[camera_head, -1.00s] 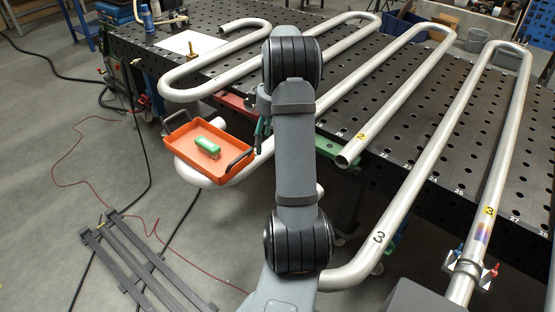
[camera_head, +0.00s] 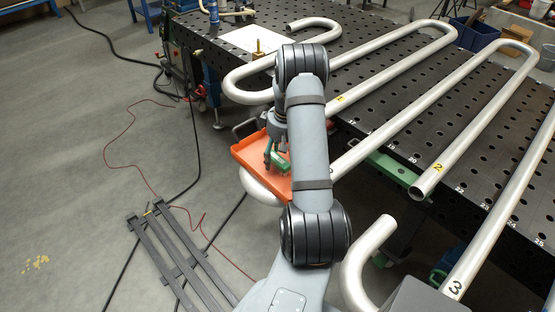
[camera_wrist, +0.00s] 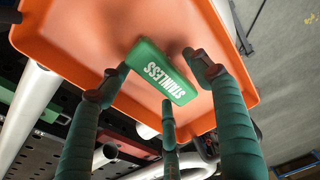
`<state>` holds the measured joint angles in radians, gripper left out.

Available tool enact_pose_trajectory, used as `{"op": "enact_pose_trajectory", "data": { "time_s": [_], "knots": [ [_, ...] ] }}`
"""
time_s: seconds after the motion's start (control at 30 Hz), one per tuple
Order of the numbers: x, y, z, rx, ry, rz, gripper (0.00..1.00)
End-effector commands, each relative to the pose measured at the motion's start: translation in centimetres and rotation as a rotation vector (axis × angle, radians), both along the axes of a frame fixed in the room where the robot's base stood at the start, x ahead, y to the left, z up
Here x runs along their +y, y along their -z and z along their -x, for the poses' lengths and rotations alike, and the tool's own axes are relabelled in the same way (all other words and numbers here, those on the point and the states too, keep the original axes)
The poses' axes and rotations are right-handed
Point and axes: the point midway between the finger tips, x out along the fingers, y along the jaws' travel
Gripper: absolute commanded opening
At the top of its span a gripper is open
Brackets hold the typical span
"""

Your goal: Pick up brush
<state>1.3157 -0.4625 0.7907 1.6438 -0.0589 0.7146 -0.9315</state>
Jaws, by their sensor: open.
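The brush is a green block with white "STAINLESS" lettering. It lies in an orange tray (camera_head: 245,157) and shows at the middle of the wrist view (camera_wrist: 160,72), with part of it also visible in the head view (camera_head: 281,163). The tray (camera_wrist: 85,45) fills much of the upper wrist view. My gripper (camera_head: 272,153) has three green-wrapped fingers and is over the tray. In the wrist view its open fingertips (camera_wrist: 160,84) are spread around the brush. I cannot tell whether any finger touches it. My arm hides the tray's right part in the head view.
The tray rests by bent steel pipes (camera_head: 262,190) beside a black perforated table (camera_head: 395,95). Further serpentine pipes (camera_head: 480,115) run across the table. Dark metal bars (camera_head: 165,245) lie on the grey floor. The floor at left is mostly clear.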

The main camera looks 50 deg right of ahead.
Motion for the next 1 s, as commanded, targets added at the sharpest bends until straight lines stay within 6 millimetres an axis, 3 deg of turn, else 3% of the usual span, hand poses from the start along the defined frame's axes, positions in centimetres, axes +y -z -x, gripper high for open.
{"op": "enact_pose_trajectory", "data": {
  "time_s": [0.3, 1.0],
  "knots": [
    [-0.07, 0.64, -0.06, -0.001, 0.002, 0.001, 0.63],
    [-0.04, 0.60, -0.06, -0.001, 0.001, 0.001, 0.22]
  ]
}}
